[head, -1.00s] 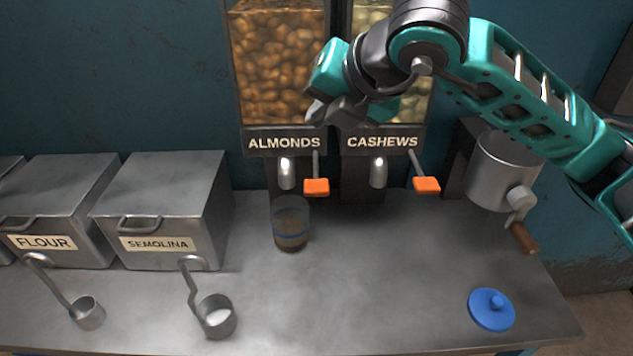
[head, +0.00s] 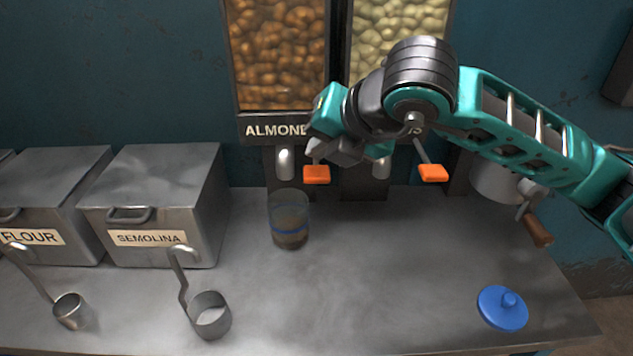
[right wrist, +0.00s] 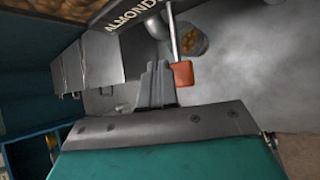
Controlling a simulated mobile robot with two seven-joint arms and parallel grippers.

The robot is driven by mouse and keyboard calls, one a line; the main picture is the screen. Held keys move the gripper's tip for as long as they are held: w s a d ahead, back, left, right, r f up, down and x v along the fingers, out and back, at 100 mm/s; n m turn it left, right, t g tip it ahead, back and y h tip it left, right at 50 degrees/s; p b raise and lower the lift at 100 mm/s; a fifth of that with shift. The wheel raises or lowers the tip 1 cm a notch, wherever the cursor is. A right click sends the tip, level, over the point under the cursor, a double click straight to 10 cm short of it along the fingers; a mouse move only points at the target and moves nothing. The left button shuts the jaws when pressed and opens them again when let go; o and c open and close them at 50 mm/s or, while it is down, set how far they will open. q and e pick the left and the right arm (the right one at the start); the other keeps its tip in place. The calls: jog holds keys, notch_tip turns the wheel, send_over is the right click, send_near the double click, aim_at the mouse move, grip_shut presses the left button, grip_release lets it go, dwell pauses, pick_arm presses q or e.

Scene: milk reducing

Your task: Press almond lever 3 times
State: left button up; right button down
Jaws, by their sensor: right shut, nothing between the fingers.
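The almond dispenser (head: 282,60) is filled with brown almonds, and its ALMONDS label is partly covered by my right gripper. The orange almond lever (head: 317,174) hangs below the label, right of the metal spout (head: 285,163). My right gripper (head: 318,152) is shut and empty, just above the lever. In the right wrist view the fingers (right wrist: 157,85) are together, close beside the orange lever (right wrist: 183,74); I cannot tell whether they touch it. A clear cup (head: 290,220) with a blue band and some brown contents stands below the spout. My left gripper is out of view.
The cashew dispenser (head: 398,32) and its orange lever (head: 433,173) are to the right, partly behind my right arm. Metal SEMOLINA (head: 160,195) and FLOUR (head: 55,190) bins are left. A blue lid (head: 503,308) lies front right. The middle counter (head: 390,270) is clear.

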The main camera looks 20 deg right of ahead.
jog(key=shift+f, duration=0.25)
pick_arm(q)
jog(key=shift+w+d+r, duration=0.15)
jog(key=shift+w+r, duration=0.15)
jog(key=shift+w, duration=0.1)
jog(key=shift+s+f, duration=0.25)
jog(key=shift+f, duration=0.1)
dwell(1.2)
pick_arm(e)
jog(key=shift+f+b, duration=0.5)
jog(key=shift+b, duration=0.45)
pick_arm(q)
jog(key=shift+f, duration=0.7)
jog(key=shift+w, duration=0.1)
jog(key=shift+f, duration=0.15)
pick_arm(e)
jog(key=shift+f, duration=0.1)
